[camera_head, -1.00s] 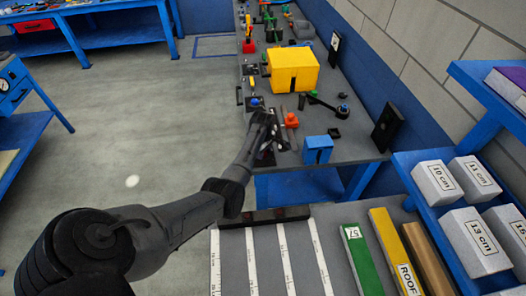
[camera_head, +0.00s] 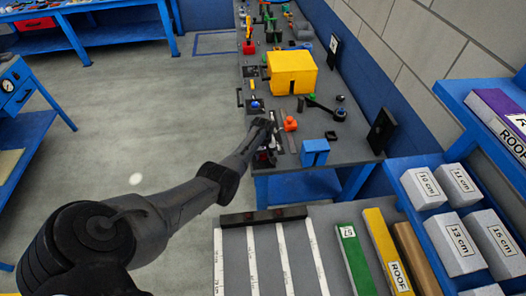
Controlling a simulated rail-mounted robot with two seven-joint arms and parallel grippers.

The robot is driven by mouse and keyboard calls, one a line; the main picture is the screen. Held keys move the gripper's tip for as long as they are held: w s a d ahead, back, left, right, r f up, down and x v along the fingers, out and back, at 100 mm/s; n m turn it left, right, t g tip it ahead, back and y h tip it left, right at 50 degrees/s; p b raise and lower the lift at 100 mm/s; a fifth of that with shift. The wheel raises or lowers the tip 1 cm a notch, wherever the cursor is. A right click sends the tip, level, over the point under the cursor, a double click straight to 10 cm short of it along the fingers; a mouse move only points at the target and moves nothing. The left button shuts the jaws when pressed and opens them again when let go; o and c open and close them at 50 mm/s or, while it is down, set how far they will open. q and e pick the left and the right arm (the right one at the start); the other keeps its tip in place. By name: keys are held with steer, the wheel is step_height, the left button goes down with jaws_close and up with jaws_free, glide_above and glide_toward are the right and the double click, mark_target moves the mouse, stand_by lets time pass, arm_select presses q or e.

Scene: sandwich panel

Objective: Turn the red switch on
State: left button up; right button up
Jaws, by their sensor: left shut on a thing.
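My left arm reaches in from the left, and my left gripper (camera_head: 270,146) is down at the near left part of the grey bench top. It is shut on a small part there. A little red (camera_head: 262,156) shows beside the fingers, which fits the red switch, but the arm and fingers hide most of it. I cannot tell the switch's position. An orange-red knob (camera_head: 290,124) stands just right of the gripper, apart from it. My right gripper is not in view.
A blue-topped control (camera_head: 256,106) sits just beyond the gripper. A blue block (camera_head: 314,152) stands to the right and a yellow box (camera_head: 292,72) farther back. A black upright plate (camera_head: 382,130) stands at the right edge. Labelled blocks fill a blue shelf (camera_head: 418,222) at right.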

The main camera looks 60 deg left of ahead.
arm_select(q)
steer(key=m+p, duration=0.1)
steer(key=m, duration=0.2)
steer(key=shift+r, duration=0.1)
steer(key=shift+m, duration=1.6)
steer(key=o, duration=0.9)
